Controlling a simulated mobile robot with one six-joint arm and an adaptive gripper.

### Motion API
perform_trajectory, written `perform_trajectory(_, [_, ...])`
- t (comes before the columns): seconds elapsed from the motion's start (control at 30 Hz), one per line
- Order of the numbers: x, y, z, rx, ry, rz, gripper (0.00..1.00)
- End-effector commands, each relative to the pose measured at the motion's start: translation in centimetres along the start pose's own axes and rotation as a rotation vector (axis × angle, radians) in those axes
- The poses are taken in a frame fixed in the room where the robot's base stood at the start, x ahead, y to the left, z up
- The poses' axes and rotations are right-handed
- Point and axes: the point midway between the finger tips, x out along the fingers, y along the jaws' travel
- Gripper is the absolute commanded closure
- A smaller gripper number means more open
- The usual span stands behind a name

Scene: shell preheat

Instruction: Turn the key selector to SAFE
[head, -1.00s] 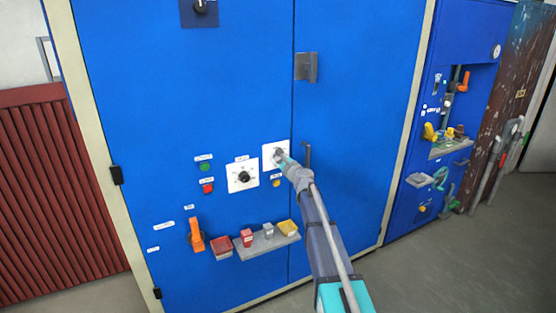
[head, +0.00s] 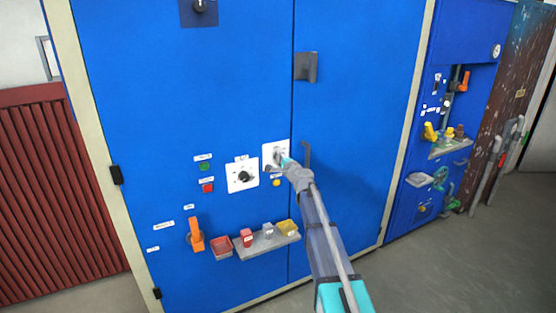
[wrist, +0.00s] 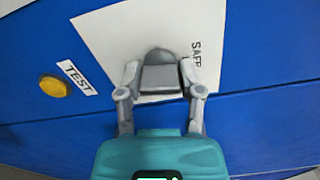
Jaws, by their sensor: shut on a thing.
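The key selector (wrist: 160,78) is a grey knob on a white plate (wrist: 105,35), on the blue cabinet door. My gripper (wrist: 161,68) has one finger on each side of the knob and is shut on it. In the head view my gripper (head: 283,161) is at the white plate (head: 268,151) and hides most of the knob. The knob's exact pointing direction is hard to tell.
A yellow button (wrist: 54,86) with a TEST label (wrist: 77,78) is beside the plate. A black dial (head: 243,176) is left of the selector. Below are an orange handle (head: 196,236) and a shelf (head: 262,246) with small boxes. A door handle (head: 307,155) is close on the right.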

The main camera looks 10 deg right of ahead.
Motion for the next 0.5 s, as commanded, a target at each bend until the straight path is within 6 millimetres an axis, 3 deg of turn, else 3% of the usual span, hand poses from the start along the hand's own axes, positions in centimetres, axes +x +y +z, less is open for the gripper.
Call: perform_trajectory(0.5, [-0.06, 0.11, 0.12, -0.203, -0.001, 0.001, 0.99])
